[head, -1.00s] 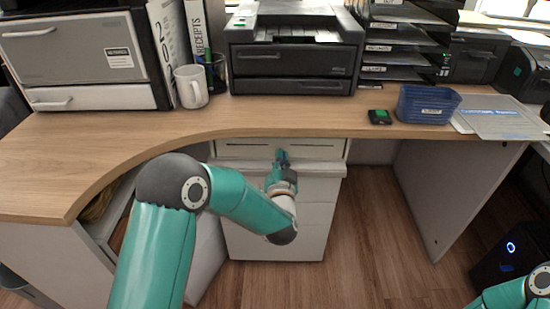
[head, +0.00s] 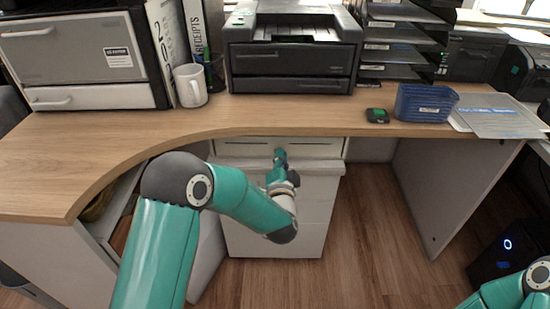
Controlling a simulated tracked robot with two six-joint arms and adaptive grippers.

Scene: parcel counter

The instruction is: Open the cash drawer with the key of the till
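The cash drawer (head: 240,148) is a shallow white front under the counter, and it looks shut. My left gripper (head: 280,153) is in front of the middle of this drawer front, pointing at it. It is small and seen from behind, so I cannot tell whether its fingers are open or shut, or whether they touch the front. I cannot make out the key or the lock; the gripper covers that part of the front. Of my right arm only a piece shows at the bottom right, and its gripper is out of view.
The wooden counter (head: 130,140) overhangs the drawer. A white cabinet (head: 315,210) stands below the drawer, its top edge jutting forward. On the counter are a white mug (head: 190,86), a black printer (head: 293,60), a small black device (head: 377,116) and a blue basket (head: 425,104).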

